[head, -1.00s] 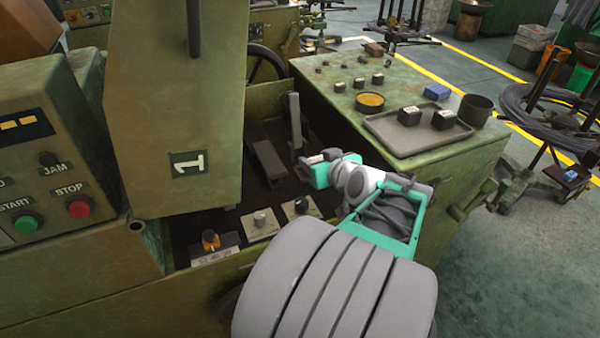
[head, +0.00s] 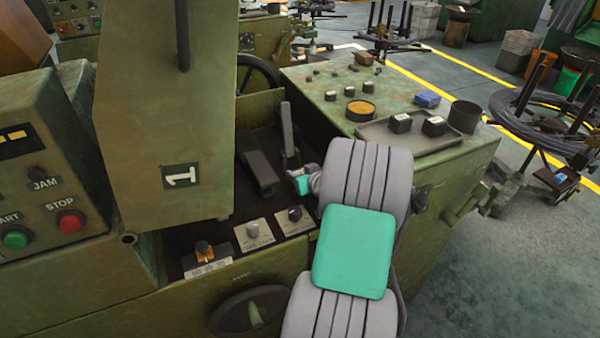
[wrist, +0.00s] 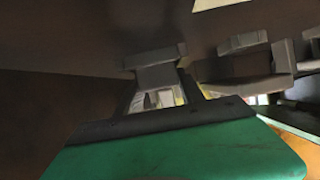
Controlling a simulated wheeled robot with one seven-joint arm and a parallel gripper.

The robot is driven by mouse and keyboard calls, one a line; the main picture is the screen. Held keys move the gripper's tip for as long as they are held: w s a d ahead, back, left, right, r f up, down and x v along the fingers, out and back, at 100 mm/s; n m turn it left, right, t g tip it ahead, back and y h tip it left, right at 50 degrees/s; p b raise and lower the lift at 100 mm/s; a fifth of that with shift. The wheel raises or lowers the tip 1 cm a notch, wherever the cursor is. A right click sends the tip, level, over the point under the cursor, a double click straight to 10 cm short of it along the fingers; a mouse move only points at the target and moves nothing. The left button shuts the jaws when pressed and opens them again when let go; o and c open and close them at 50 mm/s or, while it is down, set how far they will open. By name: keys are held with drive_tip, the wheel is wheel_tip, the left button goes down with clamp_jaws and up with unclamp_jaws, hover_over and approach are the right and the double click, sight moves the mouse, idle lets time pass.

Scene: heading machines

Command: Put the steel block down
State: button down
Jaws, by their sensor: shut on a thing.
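My gripper (head: 302,181) is low inside the machine's open dark bay, beside an upright grey lever. My grey arm with its teal cover hides most of it in the head view. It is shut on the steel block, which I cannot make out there. The wrist view shows the green gripper body with its dark bracket and grey parts beyond in shadow. I cannot clearly tell block from fingers there, nor whether the block touches the bay floor.
The lever (head: 287,130) and a dark bar (head: 258,172) stand close to my gripper. Knobs (head: 252,230) line the bay's front edge. On the right, the machine top holds a tray (head: 380,136) with two labelled blocks, a round pot (head: 466,115) and a yellow-filled dish (head: 360,110).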

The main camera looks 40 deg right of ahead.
drive_tip(key=shift+f+b, duration=0.1)
drive_tip(key=shift+b, duration=0.35)
drive_tip(key=shift+f, duration=0.25)
drive_tip(key=c, duration=0.8)
unclamp_jaws()
drive_tip(key=shift+s+a+f, duration=0.15)
drive_tip(key=shift+o, duration=0.4)
drive_tip(key=shift+s+r+p, duration=0.15)
drive_tip(key=shift+r+p, duration=0.45)
drive_tip(key=v, duration=1.1)
drive_tip(key=shift+s+r, duration=0.15)
drive_tip(key=shift+r, duration=0.15)
